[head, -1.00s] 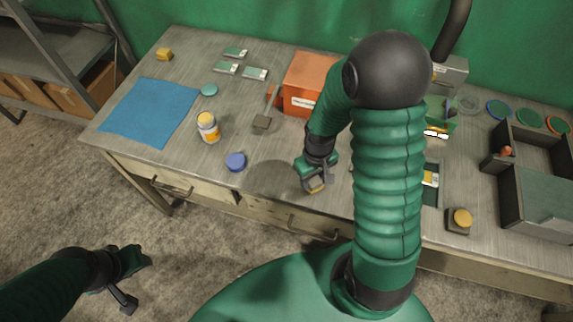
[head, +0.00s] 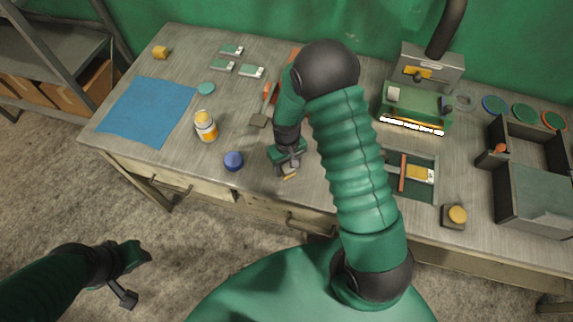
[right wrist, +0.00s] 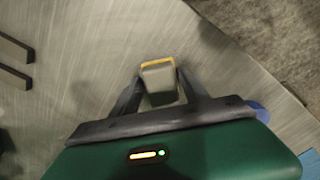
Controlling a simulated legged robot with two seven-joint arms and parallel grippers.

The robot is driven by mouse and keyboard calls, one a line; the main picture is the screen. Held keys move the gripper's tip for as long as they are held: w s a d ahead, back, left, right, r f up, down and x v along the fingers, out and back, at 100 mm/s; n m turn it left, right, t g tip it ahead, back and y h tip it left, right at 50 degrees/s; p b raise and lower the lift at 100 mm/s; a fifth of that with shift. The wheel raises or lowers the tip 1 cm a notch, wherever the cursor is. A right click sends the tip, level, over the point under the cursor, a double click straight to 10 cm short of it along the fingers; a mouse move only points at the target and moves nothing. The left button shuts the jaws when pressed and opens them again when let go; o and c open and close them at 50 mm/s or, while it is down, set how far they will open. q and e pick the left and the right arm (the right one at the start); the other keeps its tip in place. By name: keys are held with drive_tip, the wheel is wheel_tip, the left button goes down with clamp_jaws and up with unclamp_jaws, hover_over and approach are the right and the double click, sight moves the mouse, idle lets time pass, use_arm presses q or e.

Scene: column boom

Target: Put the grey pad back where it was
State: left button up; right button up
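A small grey pad with a yellow edge sits between the fingers of my right gripper (head: 288,170); its grey face (right wrist: 159,80) shows well in the right wrist view. The fingers touch its two sides, so the gripper is shut on it. In the head view the pad (head: 290,176) is near the table's front edge, right of a blue disc (head: 233,161); whether it touches the table I cannot tell. My left gripper (head: 138,276) is open and empty over the floor, at lower left.
My right arm hides part of the middle. A green tray (head: 425,185), a knob on a block (head: 455,216) and a dark divided box (head: 537,190) are right.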

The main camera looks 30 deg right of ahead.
sight(286, 167)
drive_tip(key=shift+o, duration=0.6)
drive_tip(key=shift+r, duration=0.1)
drive_tip(key=shift+a, duration=0.1)
drive_tip(key=shift+r, duration=0.25)
wheel_tip(286, 167, up, 12)
drive_tip(key=s+a+r+n+t, duration=0.1)
drive_tip(key=s+a+r+t, duration=0.1)
drive_tip(key=s+a, duration=0.5)
drive_tip(key=shift+s+a+r+t+b, duration=0.3)
drive_tip(key=shift+s+r+b, duration=0.2)
drive_tip(key=shift+s, duration=0.75)
drive_tip(key=shift+w, duration=0.15)
